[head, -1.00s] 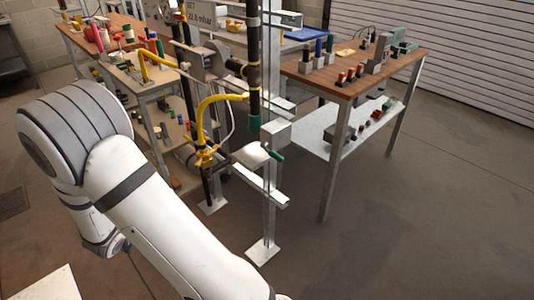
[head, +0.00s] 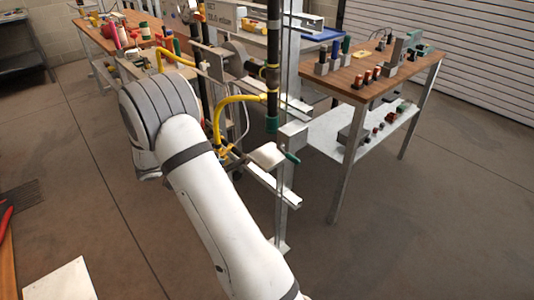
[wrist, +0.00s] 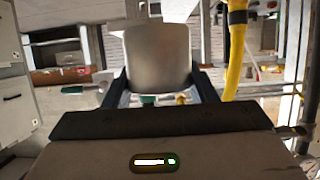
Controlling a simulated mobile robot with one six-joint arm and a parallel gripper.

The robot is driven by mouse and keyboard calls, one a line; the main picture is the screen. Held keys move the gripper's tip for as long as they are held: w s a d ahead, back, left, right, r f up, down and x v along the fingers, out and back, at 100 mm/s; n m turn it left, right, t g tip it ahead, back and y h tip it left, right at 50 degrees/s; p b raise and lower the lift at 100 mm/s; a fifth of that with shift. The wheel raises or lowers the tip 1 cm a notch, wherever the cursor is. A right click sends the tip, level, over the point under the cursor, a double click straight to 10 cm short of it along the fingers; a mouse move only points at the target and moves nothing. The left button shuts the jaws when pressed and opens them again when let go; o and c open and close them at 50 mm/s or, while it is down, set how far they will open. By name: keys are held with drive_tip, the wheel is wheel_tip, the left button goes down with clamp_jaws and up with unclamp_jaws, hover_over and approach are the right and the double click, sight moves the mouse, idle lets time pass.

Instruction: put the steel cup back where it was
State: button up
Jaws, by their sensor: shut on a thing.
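The steel cup (wrist: 158,55) is a plain grey-silver cup in the upper middle of the wrist view. My gripper (wrist: 160,76) has its two dark fingers on either side of the cup and is shut on it. The cup's far side is hidden, and I cannot tell what lies directly under it. In the head view my arm runs down to the bottom edge. Neither my gripper nor the cup shows there.
A steel stand with a yellow hose (head: 222,112) rises beside my arm. A wooden-topped bench (head: 385,75) holds blocks and tools at the right. Another bench (head: 92,38) is at the back left. A red-handled tool (head: 6,218) lies at the left edge. Open floor (head: 430,230) spans the right.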

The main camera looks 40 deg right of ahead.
drive_tip(key=s+d+m+g, duration=0.1)
drive_tip(key=d, duration=0.6)
drive_tip(key=s+d+m+g+p, duration=0.1)
drive_tip(key=d, duration=0.7)
drive_tip(key=d+r+m+g+p, duration=0.1)
drive_tip(key=d, duration=0.7)
drive_tip(key=shift+s+g, duration=0.3)
drive_tip(key=shift+s, duration=0.1)
drive_tip(key=shift+f, duration=1.8)
drive_tip(key=shift+f, duration=0.15)
drive_tip(key=o, duration=1.1)
drive_tip(key=shift+o, duration=0.2)
